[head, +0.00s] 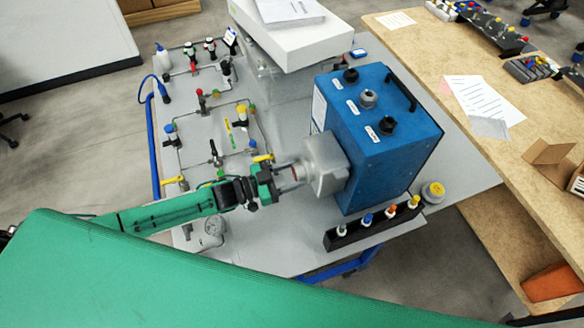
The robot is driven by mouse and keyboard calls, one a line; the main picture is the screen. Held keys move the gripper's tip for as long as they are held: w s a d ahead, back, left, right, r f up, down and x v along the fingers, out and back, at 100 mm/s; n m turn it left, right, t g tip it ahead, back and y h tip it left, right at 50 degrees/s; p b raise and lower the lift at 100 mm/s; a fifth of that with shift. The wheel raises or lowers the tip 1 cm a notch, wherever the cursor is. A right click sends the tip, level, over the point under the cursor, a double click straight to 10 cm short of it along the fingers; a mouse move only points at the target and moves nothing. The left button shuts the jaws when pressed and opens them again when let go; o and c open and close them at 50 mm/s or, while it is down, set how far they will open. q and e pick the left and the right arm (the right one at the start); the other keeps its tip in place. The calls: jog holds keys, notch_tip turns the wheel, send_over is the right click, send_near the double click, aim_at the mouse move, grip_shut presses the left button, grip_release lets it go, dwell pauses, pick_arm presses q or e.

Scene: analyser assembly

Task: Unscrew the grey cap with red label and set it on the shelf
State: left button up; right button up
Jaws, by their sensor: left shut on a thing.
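The blue analyser box (384,160) stands on the grey bench. Its top carries a grey cap (368,98) between two black caps, each beside a small label. The print on the labels is too small to read, and I cannot tell which one is red. My right gripper is out of view.
A black rack (375,226) of small bottles stands in front of the box, with a yellow-lidded jar (433,191) beside it. A valve and pipe panel (215,125) lies left. A white device (290,35) stands behind. The wooden table (500,95) at right has a bare strip.

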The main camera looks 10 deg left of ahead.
pick_arm(q)
jog(key=n, duration=0.3)
jog(key=shift+r+p, duration=0.1)
jog(key=shift+p, duration=0.2)
jog(key=n, duration=0.3)
jog(key=shift+n, duration=0.4)
jog(key=o, duration=0.9)
